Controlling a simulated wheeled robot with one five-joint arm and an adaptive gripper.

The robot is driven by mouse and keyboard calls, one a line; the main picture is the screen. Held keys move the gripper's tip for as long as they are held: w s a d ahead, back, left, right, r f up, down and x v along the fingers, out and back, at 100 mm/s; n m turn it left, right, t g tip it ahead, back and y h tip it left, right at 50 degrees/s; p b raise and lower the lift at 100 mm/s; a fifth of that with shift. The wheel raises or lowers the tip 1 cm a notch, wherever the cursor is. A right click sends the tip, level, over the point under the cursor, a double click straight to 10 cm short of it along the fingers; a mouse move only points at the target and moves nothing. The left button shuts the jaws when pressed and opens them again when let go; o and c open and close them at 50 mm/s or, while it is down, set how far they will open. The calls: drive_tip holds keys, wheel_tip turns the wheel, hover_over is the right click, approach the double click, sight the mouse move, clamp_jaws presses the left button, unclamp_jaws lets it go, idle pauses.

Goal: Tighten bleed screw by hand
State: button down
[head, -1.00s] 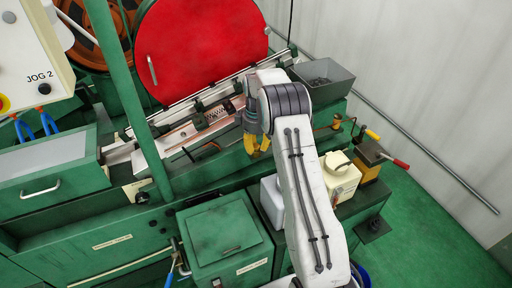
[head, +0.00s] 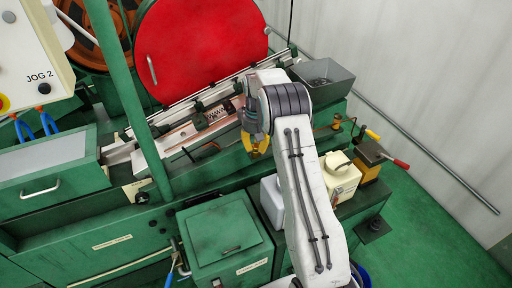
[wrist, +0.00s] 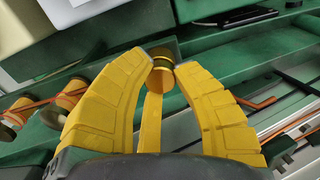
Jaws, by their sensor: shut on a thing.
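My gripper (head: 256,150) has yellow fingers and points down over the green machine bed, right of the red round cover. In the wrist view, its fingers (wrist: 163,76) close around a small round brass screw head, which I take to be the bleed screw (wrist: 161,65). The screw stands at the edge of a green machine part, and its lower part is hidden by the fingers. In the head view, my gripper and arm hide the screw.
A grey open bin (head: 322,78) stands behind my arm. A white container (head: 340,176) and a red-handled tool (head: 400,164) are to the right. A green box (head: 222,240) stands in front. The green floor (head: 425,225) at right is clear.

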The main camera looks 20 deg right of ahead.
drive_tip(key=shift+f, duration=0.1)
drive_tip(key=m, duration=0.3)
drive_tip(key=shift+s+m, duration=0.1)
drive_tip(key=shift+m, duration=0.3)
drive_tip(key=c, duration=1.4)
unclamp_jaws()
drive_tip(key=shift+o, duration=0.2)
drive_tip(key=shift+r, duration=0.2)
drive_tip(key=shift+r+p, duration=1.05)
drive_tip(key=shift+r, duration=0.35)
drive_tip(key=o, duration=0.7)
